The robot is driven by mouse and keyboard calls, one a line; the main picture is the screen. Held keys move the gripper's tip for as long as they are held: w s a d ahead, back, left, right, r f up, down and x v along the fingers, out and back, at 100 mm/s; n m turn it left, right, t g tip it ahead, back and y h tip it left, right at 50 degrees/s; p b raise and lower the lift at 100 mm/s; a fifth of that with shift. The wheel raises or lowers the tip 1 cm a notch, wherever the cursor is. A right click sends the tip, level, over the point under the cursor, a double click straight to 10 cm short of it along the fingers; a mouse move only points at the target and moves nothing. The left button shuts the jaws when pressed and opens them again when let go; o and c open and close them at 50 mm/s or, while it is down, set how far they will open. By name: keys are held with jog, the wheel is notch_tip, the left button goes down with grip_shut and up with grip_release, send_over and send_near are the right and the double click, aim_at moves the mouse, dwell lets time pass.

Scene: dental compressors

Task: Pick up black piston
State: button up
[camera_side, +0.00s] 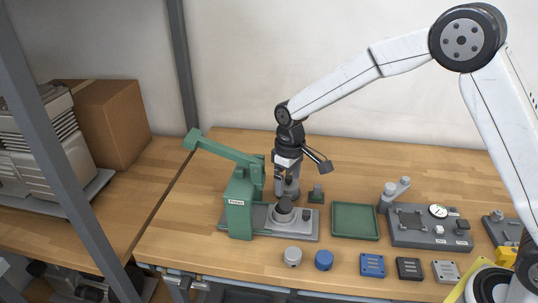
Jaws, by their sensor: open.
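A dark grey to black round part (284,206), which looks like the black piston, sits on a lighter grey round seat on the base of the green press (239,205). My gripper (286,192) points down just above and behind this part. It is open, and nothing shows held in it. The fingers are small and partly overlap the press, so I cannot tell whether they touch the part. A light grey piston (293,256) and a blue piston (323,260) stand on the table in front of the press.
The press lever (222,148) reaches up left beside my gripper. An empty green tray (355,222) lies to the right, beside a grey gauge fixture (430,228). Blue (372,265), black (408,268) and grey (445,271) blocks line the front edge. The table behind is clear.

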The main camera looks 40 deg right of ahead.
aim_at(286, 204)
jog(key=shift+f, duration=1.15)
jog(key=shift+f, duration=0.1)
jog(key=shift+a+f, duration=0.15)
jog(key=shift+f, duration=2.35)
grip_shut()
